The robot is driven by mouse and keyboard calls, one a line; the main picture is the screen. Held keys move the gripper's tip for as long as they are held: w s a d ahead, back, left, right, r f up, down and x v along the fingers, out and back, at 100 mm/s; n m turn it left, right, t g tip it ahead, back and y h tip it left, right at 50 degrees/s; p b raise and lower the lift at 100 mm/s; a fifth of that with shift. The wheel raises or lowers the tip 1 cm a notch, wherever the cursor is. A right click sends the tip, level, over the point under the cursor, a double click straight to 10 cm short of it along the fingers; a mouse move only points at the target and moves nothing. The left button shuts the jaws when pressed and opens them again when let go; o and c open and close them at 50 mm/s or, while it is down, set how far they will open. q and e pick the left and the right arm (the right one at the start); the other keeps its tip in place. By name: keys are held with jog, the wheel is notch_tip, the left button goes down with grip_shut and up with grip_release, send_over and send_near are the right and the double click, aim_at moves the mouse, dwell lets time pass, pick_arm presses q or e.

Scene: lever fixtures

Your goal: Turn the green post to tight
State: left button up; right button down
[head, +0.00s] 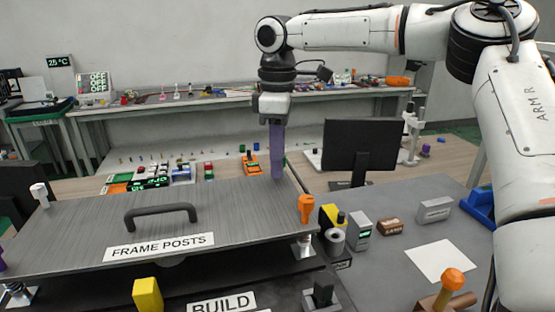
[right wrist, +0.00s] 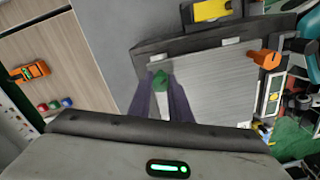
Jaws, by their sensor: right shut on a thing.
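The green post (right wrist: 160,80) shows in the right wrist view at a corner of the grey frame plate (right wrist: 215,85). My right gripper (right wrist: 165,98) is shut on it, with one purple finger on each side. In the head view my right gripper (head: 277,176) points straight down at the far right corner of the plate (head: 85,225), which is labelled FRAME POSTS. There the gripper largely hides the green post, so its turn angle cannot be read. My left gripper is not in view.
An orange post (head: 305,207) stands at the plate's near right corner and a white post (head: 40,193) at its far left. A black handle (head: 160,214) rises from the plate. A monitor (head: 360,146) stands right of my gripper. A white sheet (head: 440,261) lies on the grey table.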

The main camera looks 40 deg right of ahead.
jog(key=m, duration=0.3)
jog(key=shift+w+d+r+m, duration=0.1)
jog(key=shift+m, duration=0.2)
jog(key=shift+d+m, duration=0.1)
jog(key=shift+m, duration=1.8)
jog(key=c, duration=1.6)
grip_release()
jog(key=shift+c, duration=0.2)
notch_tip(320, 180, up, 10)
jog(key=shift+r, duration=0.15)
